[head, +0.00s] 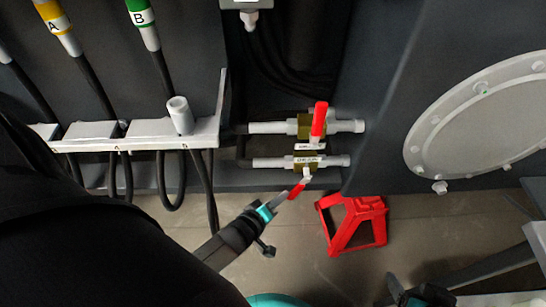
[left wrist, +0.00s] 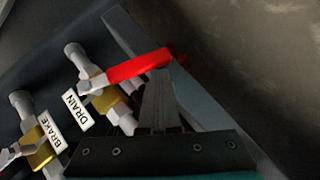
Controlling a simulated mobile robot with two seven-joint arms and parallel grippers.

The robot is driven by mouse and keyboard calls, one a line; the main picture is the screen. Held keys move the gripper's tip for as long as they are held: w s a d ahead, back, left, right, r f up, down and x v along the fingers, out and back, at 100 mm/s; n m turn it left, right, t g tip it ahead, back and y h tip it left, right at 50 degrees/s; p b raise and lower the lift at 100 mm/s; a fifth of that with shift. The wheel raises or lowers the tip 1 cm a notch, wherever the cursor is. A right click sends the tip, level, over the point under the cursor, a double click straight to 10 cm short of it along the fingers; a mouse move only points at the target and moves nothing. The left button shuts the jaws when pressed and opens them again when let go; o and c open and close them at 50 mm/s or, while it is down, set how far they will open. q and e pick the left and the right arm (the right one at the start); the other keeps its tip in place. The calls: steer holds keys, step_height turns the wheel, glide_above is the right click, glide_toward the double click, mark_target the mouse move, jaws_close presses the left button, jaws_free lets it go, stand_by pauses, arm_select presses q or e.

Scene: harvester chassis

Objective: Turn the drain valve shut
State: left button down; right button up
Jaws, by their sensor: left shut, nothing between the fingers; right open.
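The drain valve (head: 304,166) is the lower of two brass valves on grey pipes in the head view. Its red lever (head: 297,189) points down and left there, at an angle to the pipe. In the left wrist view the drain valve (left wrist: 104,98) sits by a DRAIN label (left wrist: 76,110), and its red lever (left wrist: 138,67) extends right, across the pipe. My left gripper (head: 281,198) is shut and empty, its fingertips (left wrist: 159,75) at the lever's outer part; I cannot tell whether they touch. My right gripper (head: 408,292) is open at the bottom edge, away from the valve.
The brake valve (head: 305,125), with its own raised red lever (head: 319,121), is just above; its BRAKE label (left wrist: 48,138) shows in the wrist view. A red stand (head: 351,224) is on the floor. A grey bracket (head: 140,140) with hoses is left, a round cover (head: 485,118) right.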

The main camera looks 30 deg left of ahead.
mark_target(293, 198)
arm_select(q)
steer(key=shift+w+d+f, duration=0.4)
steer(key=shift+d+f, duration=0.1)
steer(key=shift+d, duration=0.1)
steer(key=shift+w+d+f, duration=0.35)
steer(key=shift+d, duration=0.25)
arm_select(e)
steer(key=shift+w+a+f+t, duration=0.1)
steer(key=shift+w+a+t, duration=0.1)
steer(key=shift+w, duration=0.25)
steer(key=shift+w+a+t, duration=0.2)
steer(key=shift+w, duration=0.25)
